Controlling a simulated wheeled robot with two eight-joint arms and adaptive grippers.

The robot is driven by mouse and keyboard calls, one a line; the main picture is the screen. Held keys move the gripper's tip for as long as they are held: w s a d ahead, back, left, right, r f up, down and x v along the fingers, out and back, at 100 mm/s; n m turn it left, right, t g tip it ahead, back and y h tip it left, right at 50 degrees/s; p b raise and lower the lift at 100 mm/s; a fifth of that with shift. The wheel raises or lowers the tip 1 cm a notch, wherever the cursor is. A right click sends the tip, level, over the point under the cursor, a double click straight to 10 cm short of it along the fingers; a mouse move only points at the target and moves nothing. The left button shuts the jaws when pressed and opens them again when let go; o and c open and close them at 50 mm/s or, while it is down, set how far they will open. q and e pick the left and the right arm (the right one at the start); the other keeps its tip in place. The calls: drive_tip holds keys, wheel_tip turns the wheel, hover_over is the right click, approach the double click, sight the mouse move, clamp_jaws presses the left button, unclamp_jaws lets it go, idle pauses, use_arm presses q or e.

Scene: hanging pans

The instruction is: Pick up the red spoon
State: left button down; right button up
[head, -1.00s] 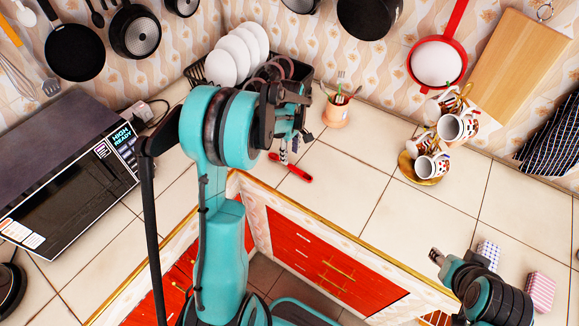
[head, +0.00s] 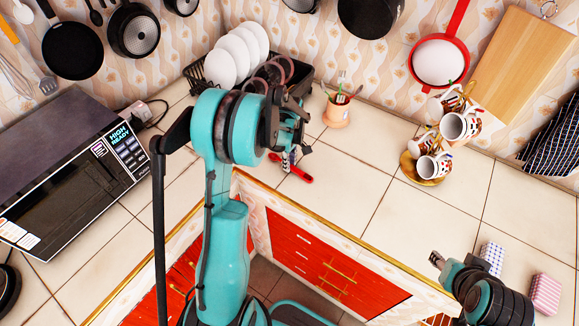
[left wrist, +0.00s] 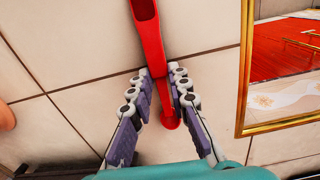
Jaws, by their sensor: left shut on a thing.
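The red spoon (head: 303,175) lies along the tiled counter near its gold front edge. It also shows in the left wrist view (left wrist: 149,40), running up the picture between the fingers. My left gripper (head: 290,161) is over the middle of the spoon. In the left wrist view my left gripper (left wrist: 161,88) has its fingertips shut on the spoon's stem, one on each side. Any gap between spoon and counter is too small to tell. My right gripper (head: 437,258) is at the lower right, apart from the spoon; its jaw opening is unclear.
A utensil pot (head: 336,115) stands behind the spoon. A black dish rack (head: 300,75) with white plates is at the back. Stacked cups (head: 458,126) stand to the right, a microwave (head: 75,180) to the left.

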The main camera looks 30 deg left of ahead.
sight(292, 165)
use_arm(q)
drive_tip(key=shift+r, duration=0.45)
drive_tip(key=r+p, duration=0.1)
drive_tip(key=r, duration=0.3)
drive_tip(key=shift+w+d+p, duration=0.2)
drive_tip(key=shift+d+p, duration=0.15)
drive_tip(key=shift+d, duration=0.05)
drive_tip(key=w+d+r+p, duration=0.1)
drive_tip(key=w+d+r, duration=0.3)
drive_tip(key=d, duration=0.5)
wheel_tip(292, 165, up, 2)
drive_tip(key=shift+w+d+r+p, duration=0.1)
drive_tip(key=shift+w+d+p, duration=0.2)
drive_tip(key=shift+d+p, duration=0.1)
